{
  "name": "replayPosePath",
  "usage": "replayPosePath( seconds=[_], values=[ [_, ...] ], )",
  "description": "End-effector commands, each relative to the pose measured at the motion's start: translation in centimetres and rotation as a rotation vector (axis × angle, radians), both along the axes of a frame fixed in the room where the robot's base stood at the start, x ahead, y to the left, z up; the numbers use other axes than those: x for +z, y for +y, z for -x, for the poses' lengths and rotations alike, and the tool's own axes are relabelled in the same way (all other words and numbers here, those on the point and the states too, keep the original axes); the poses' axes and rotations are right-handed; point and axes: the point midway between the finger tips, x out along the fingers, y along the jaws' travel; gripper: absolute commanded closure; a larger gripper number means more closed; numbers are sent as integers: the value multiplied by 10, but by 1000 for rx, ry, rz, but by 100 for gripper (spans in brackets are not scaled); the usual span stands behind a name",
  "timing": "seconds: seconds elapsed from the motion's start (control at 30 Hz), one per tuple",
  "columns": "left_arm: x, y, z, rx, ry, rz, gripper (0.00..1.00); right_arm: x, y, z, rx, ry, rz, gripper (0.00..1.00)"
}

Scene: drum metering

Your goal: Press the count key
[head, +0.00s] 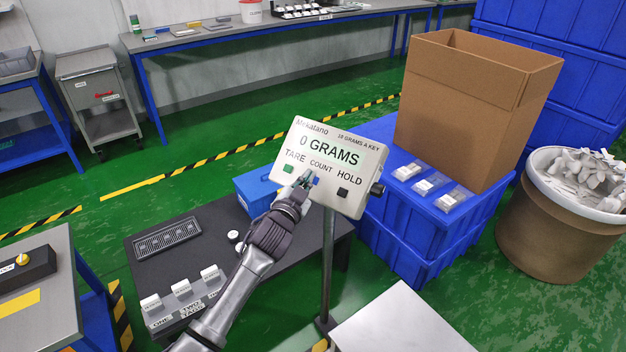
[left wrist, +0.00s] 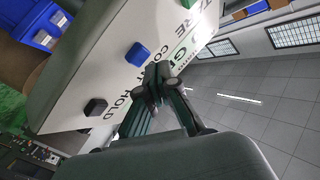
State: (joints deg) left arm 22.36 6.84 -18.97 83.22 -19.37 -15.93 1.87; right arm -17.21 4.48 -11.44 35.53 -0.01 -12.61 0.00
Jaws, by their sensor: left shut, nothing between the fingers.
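The white indicator panel (head: 333,150) on a pole reads "0 GRAMS". Its keys are a green TARE key (head: 288,169), a blue COUNT key (head: 315,181) and a black HOLD key (head: 343,192). My left gripper (head: 305,181) is shut and empty, its tips in front of the panel just left of the blue key. In the left wrist view the blue key (left wrist: 138,54) stands out beside my closed fingertips (left wrist: 160,74), with a gap visible in the picture. The black key (left wrist: 95,106) is further off. I cannot tell whether the tips touch the panel. My right gripper is not in view.
Below the panel is a dark table (head: 215,245) with a blue box (head: 256,190) and small labelled blocks. An open cardboard carton (head: 450,130) and packets stand on blue crates (head: 420,225) at right, next to a filled drum (head: 550,235).

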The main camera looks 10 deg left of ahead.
Motion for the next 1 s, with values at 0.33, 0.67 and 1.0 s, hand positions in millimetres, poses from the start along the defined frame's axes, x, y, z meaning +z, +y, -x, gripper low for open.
replayPosePath(
  seconds=[0.33, 0.67, 1.0],
  values=[
    [-3, -1, -2, 0, 0, 0, 100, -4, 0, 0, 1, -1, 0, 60],
    [-6, -3, -5, 0, 0, 0, 100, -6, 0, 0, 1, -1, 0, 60],
    [-7, -3, -6, 0, 0, 0, 100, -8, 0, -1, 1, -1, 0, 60]
  ],
)
